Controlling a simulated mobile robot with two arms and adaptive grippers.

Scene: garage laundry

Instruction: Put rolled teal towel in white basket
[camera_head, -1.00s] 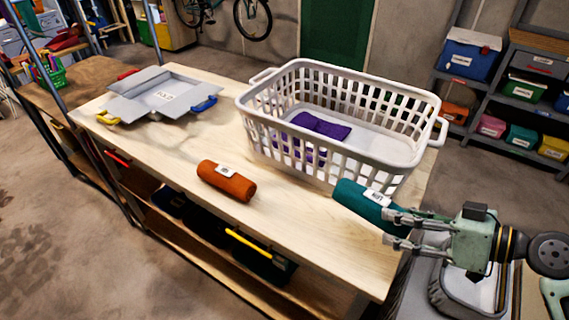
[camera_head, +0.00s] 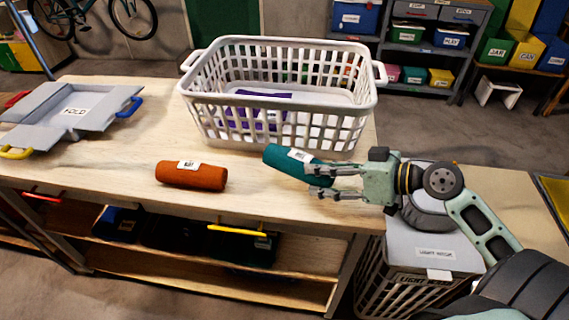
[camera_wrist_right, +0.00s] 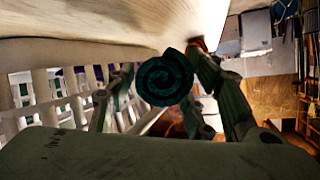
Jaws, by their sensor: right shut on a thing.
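The rolled teal towel (camera_head: 286,160) with a white label is held at its right end by my right gripper (camera_head: 322,182), in front of the white basket. In the right wrist view the towel's spiral end (camera_wrist_right: 165,78) sits between the fingers of my right gripper (camera_wrist_right: 170,95). The white basket (camera_head: 215,130) stands on the wooden table at the back, its slatted wall also at the left of the wrist view (camera_wrist_right: 40,95). A folded purple cloth (camera_head: 262,95) lies inside it. The towel is outside the basket, close to its front wall. My left gripper is out of view.
A rolled orange towel (camera_head: 190,176) lies on the table (camera_head: 110,160) left of the teal one. A lidded laundry hamper (camera_head: 425,255) stands below, right of the table.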

